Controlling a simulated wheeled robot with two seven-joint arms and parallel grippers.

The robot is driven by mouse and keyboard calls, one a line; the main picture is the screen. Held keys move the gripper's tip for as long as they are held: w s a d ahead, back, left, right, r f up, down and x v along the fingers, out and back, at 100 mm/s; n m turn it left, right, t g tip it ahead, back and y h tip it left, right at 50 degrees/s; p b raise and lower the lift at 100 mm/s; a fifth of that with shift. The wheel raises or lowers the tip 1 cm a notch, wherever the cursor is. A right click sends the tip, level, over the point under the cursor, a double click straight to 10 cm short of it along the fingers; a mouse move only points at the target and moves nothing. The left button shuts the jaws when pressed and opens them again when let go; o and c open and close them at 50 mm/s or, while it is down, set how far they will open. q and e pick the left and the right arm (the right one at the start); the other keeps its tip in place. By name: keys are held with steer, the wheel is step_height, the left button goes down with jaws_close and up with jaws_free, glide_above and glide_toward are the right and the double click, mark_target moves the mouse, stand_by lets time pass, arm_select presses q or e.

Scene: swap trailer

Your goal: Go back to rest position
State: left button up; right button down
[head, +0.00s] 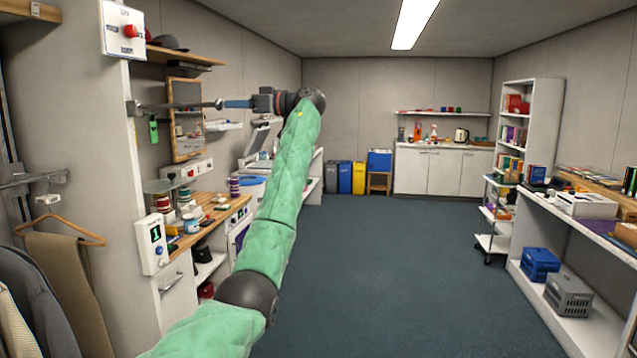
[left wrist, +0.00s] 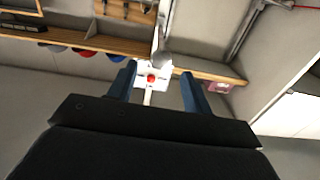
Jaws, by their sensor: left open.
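My left arm reaches up from the bottom in a green padded sleeve. Its gripper (head: 236,104) is raised at the left, pointing left, with blue fingers. In the left wrist view the fingers (left wrist: 158,72) stand apart with nothing held between them. In the head view the fingertips are close to the round end of a metal rod (head: 180,105) that sticks out from the wall edge. I cannot tell whether they touch. My right gripper is not in view.
A white box with a red button (head: 124,30) is on the left wall; a similar one (left wrist: 152,78) shows between the fingers. A wooden counter (head: 205,212) with jars is below the gripper. A white shelf unit (head: 530,118) stands right. The middle floor (head: 390,260) is clear.

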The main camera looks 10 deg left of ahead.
arm_select(q)
steer(key=shift+m, duration=0.3)
steer(key=s+d+r+m+t+h, duration=0.4)
steer(key=s+d+m+t+h, duration=0.3)
steer(key=m+t+h, duration=0.3)
steer(key=s+d+f+m+h, duration=0.3)
steer(key=s+f, duration=0.2)
steer(key=f, duration=0.9)
steer(key=s+d+f+m+h, duration=0.25)
steer(key=s+f, duration=0.35)
steer(key=f, duration=0.8)
steer(key=s+d+f+m+h, duration=0.3)
steer(key=s+d+f, duration=0.15)
steer(key=f, duration=0.85)
steer(key=s+f+g+h, duration=0.1)
steer(key=s+f+g, duration=0.2)
steer(key=s+f, duration=1.1)
steer(key=s+f+g, duration=0.2)
steer(key=s+f, duration=1)
steer(key=f, duration=0.5)
steer(key=s+f+g, duration=0.2)
steer(key=s+f, duration=0.4)
steer(key=s, duration=0.3)
steer(key=s+f+g, duration=0.2)
steer(key=s+f, duration=0.4)
steer(key=s, duration=0.3)
steer(key=shift+s+a+f+g, duration=0.25)
steer(key=shift+s+f+g, duration=0.05)
steer(key=shift+f, duration=0.1)
